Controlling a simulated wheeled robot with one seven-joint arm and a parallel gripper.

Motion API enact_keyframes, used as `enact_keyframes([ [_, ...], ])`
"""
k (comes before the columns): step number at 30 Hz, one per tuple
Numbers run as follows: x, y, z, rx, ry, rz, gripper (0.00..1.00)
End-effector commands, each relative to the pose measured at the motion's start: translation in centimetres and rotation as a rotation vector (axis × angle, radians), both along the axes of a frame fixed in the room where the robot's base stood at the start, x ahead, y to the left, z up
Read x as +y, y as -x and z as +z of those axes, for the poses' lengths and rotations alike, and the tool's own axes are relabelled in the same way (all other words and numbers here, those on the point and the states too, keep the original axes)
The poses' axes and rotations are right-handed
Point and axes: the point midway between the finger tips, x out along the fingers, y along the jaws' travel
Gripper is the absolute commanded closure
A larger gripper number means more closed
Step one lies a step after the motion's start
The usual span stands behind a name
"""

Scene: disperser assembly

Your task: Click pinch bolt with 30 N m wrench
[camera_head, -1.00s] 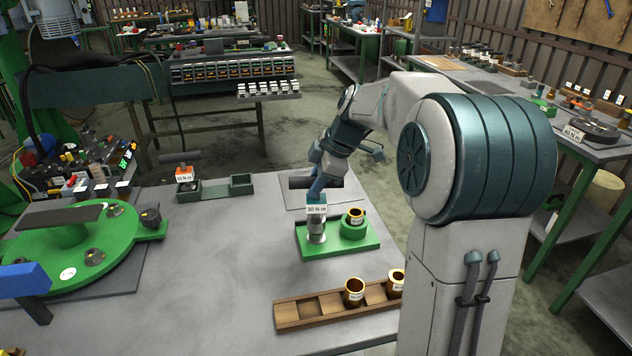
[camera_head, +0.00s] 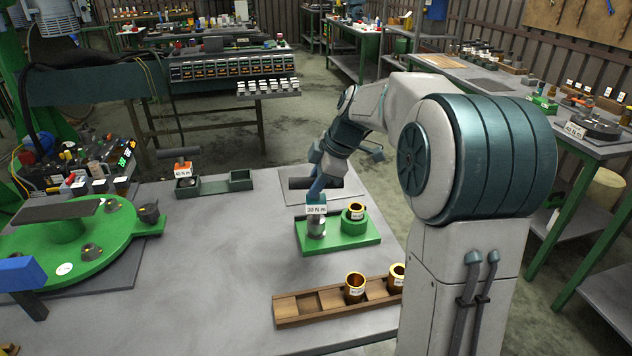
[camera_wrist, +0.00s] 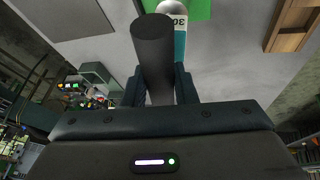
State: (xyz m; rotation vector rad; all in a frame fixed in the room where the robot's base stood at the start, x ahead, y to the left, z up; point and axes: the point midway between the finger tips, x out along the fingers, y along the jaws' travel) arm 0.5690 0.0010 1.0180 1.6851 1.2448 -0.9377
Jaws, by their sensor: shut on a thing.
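The 30 N m wrench (camera_head: 317,209) has a teal body, a white label and a dark cross handle. It stands upright over a silver cylindrical part (camera_head: 316,228) on the left of the green fixture plate (camera_head: 338,246). The pinch bolt itself is hidden under the wrench. My gripper (camera_head: 316,184) is shut on the wrench's dark handle, above the fixture. In the wrist view the dark handle (camera_wrist: 154,50) runs between the two fingers, with the teal body and its label (camera_wrist: 176,22) behind it.
A green ring with a brass bushing (camera_head: 356,212) stands right of the wrench on the same plate. A wooden tray (camera_head: 300,308) with two brass bushings lies in front. An orange-labelled wrench (camera_head: 183,169) stands in a holder at back left. A green turntable (camera_head: 45,245) is at left.

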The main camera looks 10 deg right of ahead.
Motion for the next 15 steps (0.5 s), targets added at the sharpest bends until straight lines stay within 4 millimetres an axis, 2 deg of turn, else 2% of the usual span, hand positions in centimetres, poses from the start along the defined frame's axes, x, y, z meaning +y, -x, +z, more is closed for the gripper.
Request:
enact_keyframes([
  [15,0.0,0.0,-1.5,-0.002,0.0,0.0,1.0],
])
